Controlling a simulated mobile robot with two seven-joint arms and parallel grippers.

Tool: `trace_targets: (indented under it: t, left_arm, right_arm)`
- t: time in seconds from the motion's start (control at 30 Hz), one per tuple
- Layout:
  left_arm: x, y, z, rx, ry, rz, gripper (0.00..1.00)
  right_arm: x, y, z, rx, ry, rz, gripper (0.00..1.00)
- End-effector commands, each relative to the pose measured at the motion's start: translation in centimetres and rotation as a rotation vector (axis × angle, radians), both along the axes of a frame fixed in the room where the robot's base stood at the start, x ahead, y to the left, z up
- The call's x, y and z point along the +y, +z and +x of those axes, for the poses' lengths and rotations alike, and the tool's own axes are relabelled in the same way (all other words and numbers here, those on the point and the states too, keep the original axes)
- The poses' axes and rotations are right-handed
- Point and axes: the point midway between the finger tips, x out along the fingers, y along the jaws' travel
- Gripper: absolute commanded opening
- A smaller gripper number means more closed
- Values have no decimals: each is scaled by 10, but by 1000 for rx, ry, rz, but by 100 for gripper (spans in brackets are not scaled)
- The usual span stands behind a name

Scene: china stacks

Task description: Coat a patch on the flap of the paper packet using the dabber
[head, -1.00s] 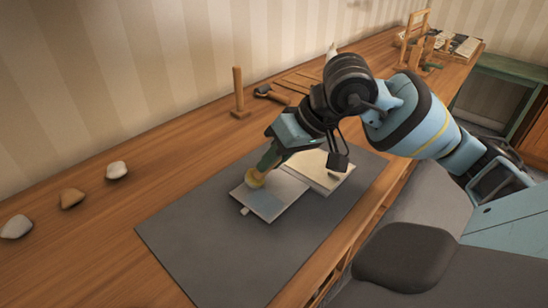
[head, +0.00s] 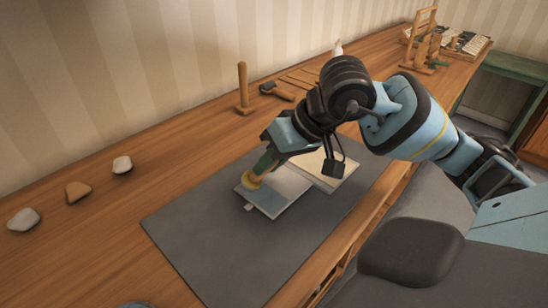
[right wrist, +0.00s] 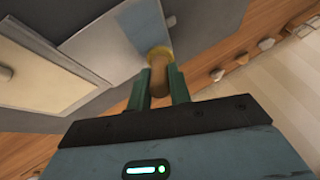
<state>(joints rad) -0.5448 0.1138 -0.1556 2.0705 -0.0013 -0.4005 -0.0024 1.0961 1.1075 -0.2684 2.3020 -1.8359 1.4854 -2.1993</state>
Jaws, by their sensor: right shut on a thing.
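The paper packet (head: 292,184) lies on a dark grey mat (head: 215,248), with its flap toward the left. A blue-grey patch (head: 266,202) shows on the flap and also in the right wrist view (right wrist: 143,22). My right gripper (head: 266,163) is shut on the wooden handle of the dabber (right wrist: 159,72). The dabber's yellow head (head: 251,181) is down at the flap, beside the patch; I cannot tell whether it touches. The gripper hides part of the handle. My left gripper is not in view.
A cream booklet or pad (head: 325,167) lies right beside the packet. Several stones, one a white stone (head: 122,164), sit at the left. A wooden post (head: 243,88) and a wooden-handled tool (head: 277,91) stand and lie behind the mat. The mat's front is clear.

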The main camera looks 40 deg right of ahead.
Motion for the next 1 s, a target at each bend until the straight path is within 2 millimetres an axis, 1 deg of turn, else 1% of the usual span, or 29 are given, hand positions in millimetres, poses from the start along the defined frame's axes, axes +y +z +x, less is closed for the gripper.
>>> trace_targets:
  t: [0.27,0.6,1.0]
  left_arm:
    - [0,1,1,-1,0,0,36]
    - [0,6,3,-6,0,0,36]
    - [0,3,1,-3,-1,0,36]
  right_arm:
    - [2,0,0,0,1,0,0]
    - [19,0,-1,-2,2,0,0]
    - [20,-1,-1,-1,-1,-1,0]
